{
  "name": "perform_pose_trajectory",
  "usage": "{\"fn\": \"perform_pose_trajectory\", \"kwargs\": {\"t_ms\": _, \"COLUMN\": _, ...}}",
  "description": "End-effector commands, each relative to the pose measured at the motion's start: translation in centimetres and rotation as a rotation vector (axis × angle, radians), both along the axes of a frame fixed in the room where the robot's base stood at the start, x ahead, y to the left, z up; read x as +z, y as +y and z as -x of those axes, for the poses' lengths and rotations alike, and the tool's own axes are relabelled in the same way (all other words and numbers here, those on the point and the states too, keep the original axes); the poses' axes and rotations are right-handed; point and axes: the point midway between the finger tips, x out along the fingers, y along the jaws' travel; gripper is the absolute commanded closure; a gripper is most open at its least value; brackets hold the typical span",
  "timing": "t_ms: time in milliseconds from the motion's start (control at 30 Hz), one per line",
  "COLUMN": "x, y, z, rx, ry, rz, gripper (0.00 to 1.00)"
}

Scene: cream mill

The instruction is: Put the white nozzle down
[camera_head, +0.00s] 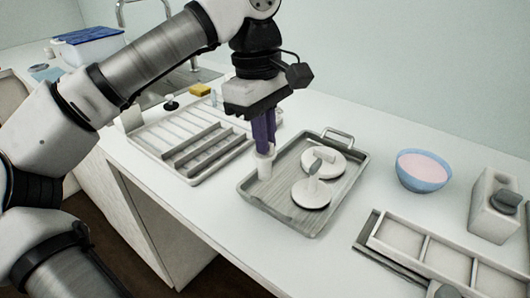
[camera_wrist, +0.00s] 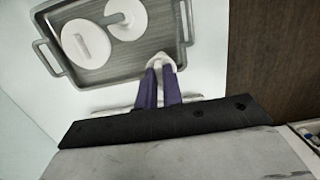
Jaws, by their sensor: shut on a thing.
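My gripper (camera_head: 265,148) has purple fingers pointing down and is shut on the white nozzle (camera_head: 264,167). The nozzle hangs upright at the near left edge of the grey tray (camera_head: 262,205); whether its lower end touches the tray cannot be told. In the wrist view the nozzle (camera_wrist: 161,63) shows between the fingertips (camera_wrist: 160,75), at the rim of the tray (camera_wrist: 110,88).
Two white round parts (camera_head: 311,193) (camera_head: 325,161) lie in the tray. A slotted rack (camera_head: 165,150) stands to its left. To the right are a blue bowl (camera_head: 423,172), a compartmented tray (camera_head: 443,262) and a white dispenser (camera_head: 492,207).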

Motion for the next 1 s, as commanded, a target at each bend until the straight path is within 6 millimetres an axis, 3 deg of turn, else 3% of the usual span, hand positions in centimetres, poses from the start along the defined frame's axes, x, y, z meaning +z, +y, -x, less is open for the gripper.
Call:
{"fn": "perform_pose_trajectory", "kwargs": {"t_ms": 233, "x": -3.5, "y": 0.0, "z": 0.0, "rx": 0.0, "ry": 0.002, "rz": 0.0, "gripper": 1.0}}
{"fn": "perform_pose_trajectory", "kwargs": {"t_ms": 600, "x": -4.1, "y": 0.0, "z": 0.0, "rx": -0.001, "ry": 0.0, "rz": 0.001, "gripper": 1.0}}
{"fn": "perform_pose_trajectory", "kwargs": {"t_ms": 633, "x": -4.1, "y": 0.0, "z": 0.0, "rx": -0.001, "ry": 0.0, "rz": 0.001, "gripper": 0.91}}
{"fn": "perform_pose_trajectory", "kwargs": {"t_ms": 800, "x": -4.0, "y": 0.0, "z": 0.0, "rx": -0.001, "ry": 0.001, "rz": 0.0, "gripper": 0.7}}
{"fn": "perform_pose_trajectory", "kwargs": {"t_ms": 1000, "x": -4.0, "y": 0.0, "z": 0.0, "rx": 0.0, "ry": 0.001, "rz": 0.0, "gripper": 0.7}}
